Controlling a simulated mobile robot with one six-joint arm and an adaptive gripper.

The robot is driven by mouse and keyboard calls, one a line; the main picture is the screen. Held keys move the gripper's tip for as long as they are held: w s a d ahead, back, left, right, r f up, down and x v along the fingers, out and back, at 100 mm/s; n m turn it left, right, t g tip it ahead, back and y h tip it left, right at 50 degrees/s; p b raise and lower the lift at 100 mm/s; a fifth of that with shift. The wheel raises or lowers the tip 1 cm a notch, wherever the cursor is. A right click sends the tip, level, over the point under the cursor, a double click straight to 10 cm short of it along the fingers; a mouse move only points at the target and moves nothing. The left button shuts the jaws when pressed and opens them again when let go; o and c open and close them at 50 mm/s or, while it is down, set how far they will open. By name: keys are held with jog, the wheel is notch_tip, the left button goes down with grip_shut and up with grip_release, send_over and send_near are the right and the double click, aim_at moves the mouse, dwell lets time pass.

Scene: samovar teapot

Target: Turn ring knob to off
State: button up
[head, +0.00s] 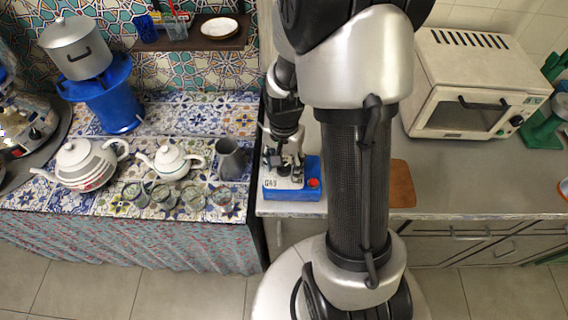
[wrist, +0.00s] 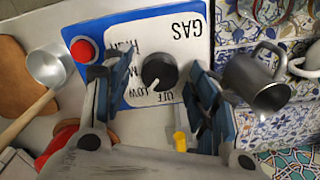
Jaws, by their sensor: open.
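The knob (wrist: 160,71) is round and black, on the white face of a blue-edged gas box (wrist: 150,28) with upside-down lettering in the wrist view. A small white mark on the knob seems to point toward the lower lettering, near LOW; I cannot tell its exact setting. My gripper (wrist: 149,76) is open, with one finger on each side of the knob and gaps between. A red button (wrist: 83,49) sits on the box's left part. In the head view, the box (head: 292,194) stands on the counter under my gripper (head: 284,168), which hides the knob.
A grey metal pitcher (wrist: 256,80) stands close to the right finger. A small metal pot (wrist: 47,66) with a wooden handle lies at the left. Teapots (head: 88,165) and glasses (head: 165,196) stand on the tiled counter. A white toaster oven (head: 470,85) is at the right.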

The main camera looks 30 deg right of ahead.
jog(key=c, duration=1.1)
jog(key=shift+n, duration=0.3)
jog(key=n+p, duration=0.1)
jog(key=n, duration=0.7)
jog(key=shift+p, duration=0.35)
jog(key=shift+n, duration=0.3)
jog(key=o, duration=1.1)
